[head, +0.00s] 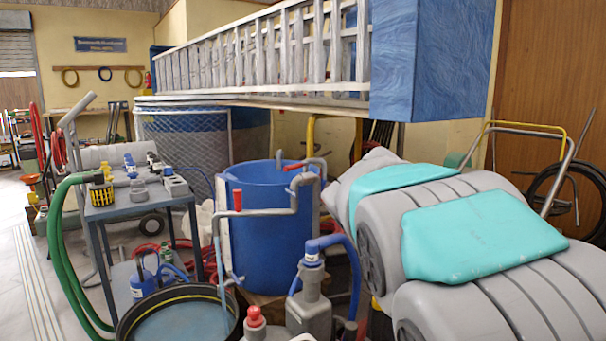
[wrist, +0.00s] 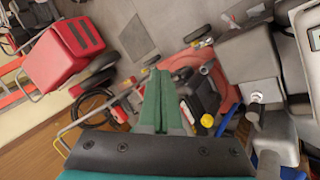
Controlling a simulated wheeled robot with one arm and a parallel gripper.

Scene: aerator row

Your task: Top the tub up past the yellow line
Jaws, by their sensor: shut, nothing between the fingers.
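A round black tub (head: 129,322) stands at the bottom of the head view, cut off by the frame edge, with bluish water (head: 185,322) in it. A thin yellowish line seems to run along its inner wall; the water sits below it. A large blue tank (head: 262,235) stands behind the tub.
A metal cart (head: 150,205) with bottles and fittings stands left of the tank, a green hose (head: 65,250) beside it. A grey canister (head: 308,305) and a red-capped bottle (head: 255,322) crowd the tub's right. In the wrist view, a red wheeled machine (wrist: 212,75) lies beyond my fingers.

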